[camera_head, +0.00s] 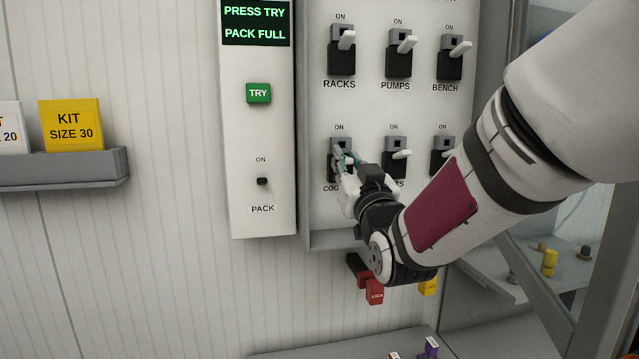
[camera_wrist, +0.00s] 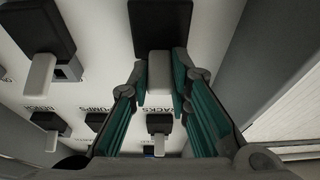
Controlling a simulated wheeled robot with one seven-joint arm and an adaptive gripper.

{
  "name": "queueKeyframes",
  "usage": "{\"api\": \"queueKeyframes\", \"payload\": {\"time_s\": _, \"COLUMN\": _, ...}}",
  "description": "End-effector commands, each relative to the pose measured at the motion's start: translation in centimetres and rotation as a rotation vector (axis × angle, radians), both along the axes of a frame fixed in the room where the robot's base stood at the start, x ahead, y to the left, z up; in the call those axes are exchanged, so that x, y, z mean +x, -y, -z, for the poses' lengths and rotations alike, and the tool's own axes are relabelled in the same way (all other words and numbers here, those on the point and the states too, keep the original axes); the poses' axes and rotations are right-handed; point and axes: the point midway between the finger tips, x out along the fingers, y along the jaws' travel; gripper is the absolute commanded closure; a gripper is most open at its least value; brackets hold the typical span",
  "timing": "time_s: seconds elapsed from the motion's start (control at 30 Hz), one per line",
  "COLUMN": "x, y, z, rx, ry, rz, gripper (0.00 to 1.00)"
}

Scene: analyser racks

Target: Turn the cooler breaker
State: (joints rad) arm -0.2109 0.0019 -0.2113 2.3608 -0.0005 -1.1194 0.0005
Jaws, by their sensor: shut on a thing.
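The cooler breaker (camera_head: 336,172) is the lower left switch on the grey panel, its label partly covered by my gripper. Its pale lever is hidden in the head view. In the wrist view the lever (camera_wrist: 160,72) stands out below its black body (camera_wrist: 160,22), between the two teal fingers. My gripper (camera_head: 345,157) is shut on this lever, one finger on each side; it also shows in the wrist view (camera_wrist: 160,88). The lever looks placed much like its neighbour's lever in the wrist view.
Other breakers, RACKS (camera_head: 341,60), PUMPS (camera_head: 399,62) and BENCH (camera_head: 449,65), are above. A PACK panel with a green TRY button (camera_head: 258,93) stands left. A red lock (camera_head: 375,291) and a yellow one (camera_head: 428,286) are below the panel. A kit shelf (camera_head: 80,168) is far left.

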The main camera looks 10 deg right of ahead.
Motion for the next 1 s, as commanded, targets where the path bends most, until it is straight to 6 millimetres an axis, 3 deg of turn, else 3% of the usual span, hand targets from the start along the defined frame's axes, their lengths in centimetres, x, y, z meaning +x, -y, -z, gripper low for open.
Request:
{"api": "queueKeyframes", "payload": {"time_s": 0.03, "x": 0.1, "y": 0.0, "z": 0.7, "rx": 0.000, "ry": 0.019, "rz": 0.001, "gripper": 1.00}}
{"api": "queueKeyframes", "payload": {"time_s": 1.0, "x": 0.1, "y": 0.0, "z": 1.7, "rx": 0.000, "ry": 0.340, "rz": 0.000, "gripper": 1.00}}
